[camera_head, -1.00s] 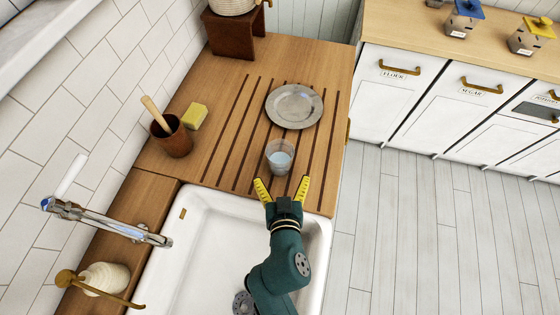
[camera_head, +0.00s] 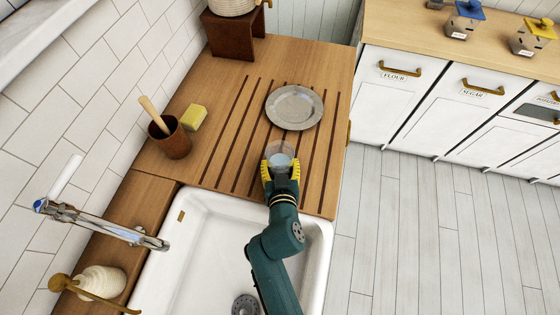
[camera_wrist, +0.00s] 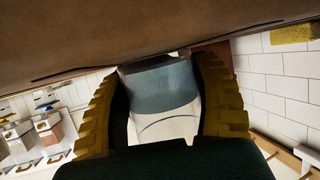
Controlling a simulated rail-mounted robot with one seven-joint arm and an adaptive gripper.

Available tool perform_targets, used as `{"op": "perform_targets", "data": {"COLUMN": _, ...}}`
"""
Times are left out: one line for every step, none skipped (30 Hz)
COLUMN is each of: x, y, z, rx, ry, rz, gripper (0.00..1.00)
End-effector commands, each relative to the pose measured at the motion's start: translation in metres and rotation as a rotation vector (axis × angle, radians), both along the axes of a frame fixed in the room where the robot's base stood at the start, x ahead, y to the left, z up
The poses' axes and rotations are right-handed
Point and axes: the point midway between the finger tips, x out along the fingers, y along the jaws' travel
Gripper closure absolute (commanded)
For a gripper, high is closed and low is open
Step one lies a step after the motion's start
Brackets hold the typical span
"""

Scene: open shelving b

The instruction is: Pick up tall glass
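The tall glass (camera_head: 281,157) is clear with a bluish lower part. It stands at the sink-side end of the grooved wooden drainboard (camera_head: 220,135), below the plate in the head view. My gripper (camera_head: 281,167) has its yellow fingers on both sides of the glass, shut on it. In the wrist view the glass (camera_wrist: 160,92) fills the space between the two fingers (camera_wrist: 162,100), its base against or very near the wood. The fingers hide part of its sides.
A grey metal plate (camera_head: 294,107) lies just beyond the glass. A brown cup with a wooden pestle (camera_head: 171,139) and a yellow sponge (camera_head: 194,118) stand to the left. The white sink (camera_head: 215,240) and the tap (camera_head: 100,225) are in front.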

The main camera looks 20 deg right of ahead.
Motion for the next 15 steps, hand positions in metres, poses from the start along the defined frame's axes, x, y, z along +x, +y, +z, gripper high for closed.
{"op": "perform_targets", "data": {"x": 0.0000, "y": 0.0001, "z": 0.0001, "rx": 0.000, "ry": 0.000, "rz": 0.000, "gripper": 0.57}}
{"op": "perform_targets", "data": {"x": 0.0000, "y": 0.0001, "z": 0.0001, "rx": 0.000, "ry": 0.000, "rz": 0.000, "gripper": 0.62}}
{"op": "perform_targets", "data": {"x": 0.0000, "y": 0.0001, "z": 0.0000, "rx": 0.000, "ry": 0.000, "rz": 0.000, "gripper": 0.70}}
{"op": "perform_targets", "data": {"x": 0.0000, "y": 0.0001, "z": 0.0000, "rx": 0.000, "ry": 0.000, "rz": 0.000, "gripper": 0.75}}
{"op": "perform_targets", "data": {"x": 0.0005, "y": 0.0001, "z": 0.0018, "rx": -0.001, "ry": -0.004, "rz": 0.001, "gripper": 0.75}}
{"op": "perform_targets", "data": {"x": 0.0005, "y": 0.0001, "z": 0.0018, "rx": -0.001, "ry": -0.004, "rz": 0.001, "gripper": 0.75}}
{"op": "perform_targets", "data": {"x": 0.0005, "y": 0.0001, "z": 0.0018, "rx": -0.001, "ry": -0.004, "rz": 0.001, "gripper": 0.75}}
{"op": "perform_targets", "data": {"x": 0.0005, "y": 0.0001, "z": 0.0018, "rx": -0.001, "ry": -0.004, "rz": 0.001, "gripper": 0.75}}
{"op": "perform_targets", "data": {"x": 0.0004, "y": 0.0002, "z": 0.0018, "rx": -0.001, "ry": -0.004, "rz": 0.001, "gripper": 0.75}}
{"op": "perform_targets", "data": {"x": 0.0004, "y": 0.0001, "z": 0.0019, "rx": 0.000, "ry": -0.004, "rz": 0.001, "gripper": 0.75}}
{"op": "perform_targets", "data": {"x": 0.0004, "y": 0.0001, "z": 0.0021, "rx": -0.001, "ry": -0.004, "rz": 0.001, "gripper": 0.75}}
{"op": "perform_targets", "data": {"x": 0.0004, "y": 0.0001, "z": 0.0027, "rx": -0.001, "ry": -0.004, "rz": 0.001, "gripper": 0.75}}
{"op": "perform_targets", "data": {"x": 0.0005, "y": 0.0001, "z": 0.0034, "rx": 0.000, "ry": -0.004, "rz": 0.001, "gripper": 0.75}}
{"op": "perform_targets", "data": {"x": 0.0005, "y": 0.0001, "z": 0.0043, "rx": 0.000, "ry": -0.004, "rz": 0.001, "gripper": 0.75}}
{"op": "perform_targets", "data": {"x": 0.0005, "y": 0.0001, "z": 0.0059, "rx": 0.000, "ry": -0.004, "rz": 0.001, "gripper": 0.75}}
